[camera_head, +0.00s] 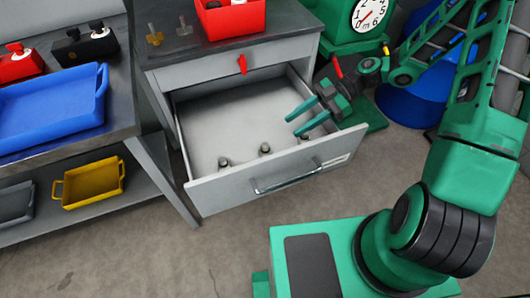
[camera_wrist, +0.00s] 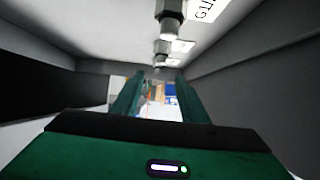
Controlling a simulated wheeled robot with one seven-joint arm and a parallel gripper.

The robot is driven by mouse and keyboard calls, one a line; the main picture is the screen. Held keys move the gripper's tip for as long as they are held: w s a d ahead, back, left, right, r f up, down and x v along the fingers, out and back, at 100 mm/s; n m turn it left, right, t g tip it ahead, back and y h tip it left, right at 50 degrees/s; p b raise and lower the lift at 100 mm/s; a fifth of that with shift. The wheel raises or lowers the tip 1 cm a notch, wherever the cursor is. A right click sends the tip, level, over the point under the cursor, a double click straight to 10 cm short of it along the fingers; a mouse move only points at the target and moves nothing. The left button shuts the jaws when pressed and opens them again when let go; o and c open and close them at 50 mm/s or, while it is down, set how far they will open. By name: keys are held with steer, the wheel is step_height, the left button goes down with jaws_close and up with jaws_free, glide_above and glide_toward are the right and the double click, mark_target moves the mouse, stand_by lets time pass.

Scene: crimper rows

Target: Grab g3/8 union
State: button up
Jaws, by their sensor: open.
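Three small metal fittings stand in a row on the floor of the open drawer (camera_head: 273,184): a left one (camera_head: 223,163), a middle one (camera_head: 265,149) and a right one (camera_head: 303,138). I cannot tell which is the g3/8 union. My gripper (camera_head: 294,126) is open and empty over the right part of the drawer, its fingers pointing left. In the wrist view the drawer appears upside down. There the nearest fitting (camera_wrist: 170,20) stands by a label (camera_wrist: 205,9) starting "G1", cut off by the edge. Two farther fittings line up behind it, with unreadable labels.
The drawer front with its handle (camera_head: 285,182) and the side walls bound the space around my gripper. A red bin (camera_head: 230,20) stands on the cabinet above. A workbench with a blue tray (camera_head: 50,110) is at left, a yellow tray (camera_head: 93,184) below. A gauge (camera_head: 369,14) is behind.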

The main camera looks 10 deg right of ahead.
mark_target(267, 145)
steer(key=shift+x, duration=5.45)
steer(key=shift+s+d+f, duration=0.1)
steer(key=shift+f, duration=0.05)
jaws_close()
